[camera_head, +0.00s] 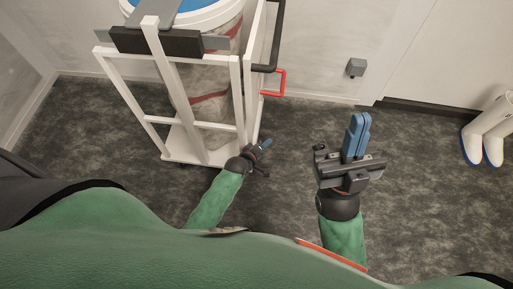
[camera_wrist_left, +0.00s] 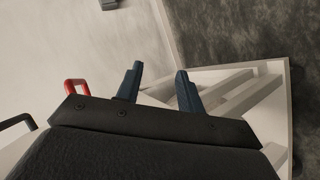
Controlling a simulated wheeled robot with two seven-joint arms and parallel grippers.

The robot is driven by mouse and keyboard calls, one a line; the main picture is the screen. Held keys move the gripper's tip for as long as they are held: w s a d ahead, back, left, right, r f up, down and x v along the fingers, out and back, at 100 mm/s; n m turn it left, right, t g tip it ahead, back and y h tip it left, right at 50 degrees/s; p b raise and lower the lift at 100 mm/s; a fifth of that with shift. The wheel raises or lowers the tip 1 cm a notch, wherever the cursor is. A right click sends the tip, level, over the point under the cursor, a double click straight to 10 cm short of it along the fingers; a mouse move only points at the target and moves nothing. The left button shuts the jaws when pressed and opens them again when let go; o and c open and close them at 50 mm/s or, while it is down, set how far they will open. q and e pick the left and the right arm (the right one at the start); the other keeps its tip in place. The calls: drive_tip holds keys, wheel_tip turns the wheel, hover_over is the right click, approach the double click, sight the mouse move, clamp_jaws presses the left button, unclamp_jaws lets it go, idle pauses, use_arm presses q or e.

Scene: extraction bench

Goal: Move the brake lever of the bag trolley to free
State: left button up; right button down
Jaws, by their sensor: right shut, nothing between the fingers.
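The white-framed bag trolley (camera_head: 240,95) stands at the upper left in the head view, holding a pale bag with red bands. A red loop-shaped lever (camera_head: 280,82) sticks out from its right side. The red loop also shows at the left in the left wrist view (camera_wrist_left: 76,84). I cannot read its brake setting. My left gripper (camera_head: 266,143) is low beside the trolley's near right corner, apart from the red loop. Its blue fingers (camera_wrist_left: 158,82) are spread with nothing between them. My right gripper (camera_head: 357,132) is shut and empty, to the right of the trolley.
A black handle (camera_head: 271,50) bends out above the red loop. A grey wall box (camera_head: 356,68) is on the back wall. White boots (camera_head: 488,135) stand at the far right. The dark floor between my right gripper and the boots is clear.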

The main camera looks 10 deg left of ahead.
use_arm(q)
drive_tip(key=shift+s+a+m+g+y+p, duration=0.1)
drive_tip(key=shift+s+a+m+g+p, duration=0.15)
drive_tip(key=shift+s, duration=0.3)
drive_tip(key=shift+s+a+m+g+y+p, duration=0.1)
drive_tip(key=shift+s+a+m+g+p, duration=0.15)
drive_tip(key=shift+s, duration=0.25)
drive_tip(key=shift+s+a+m+g+y+p, duration=0.1)
drive_tip(key=shift+s+m+g+p, duration=0.1)
drive_tip(key=shift+s+m+p, duration=0.25)
drive_tip(key=shift+s+f, duration=0.1)
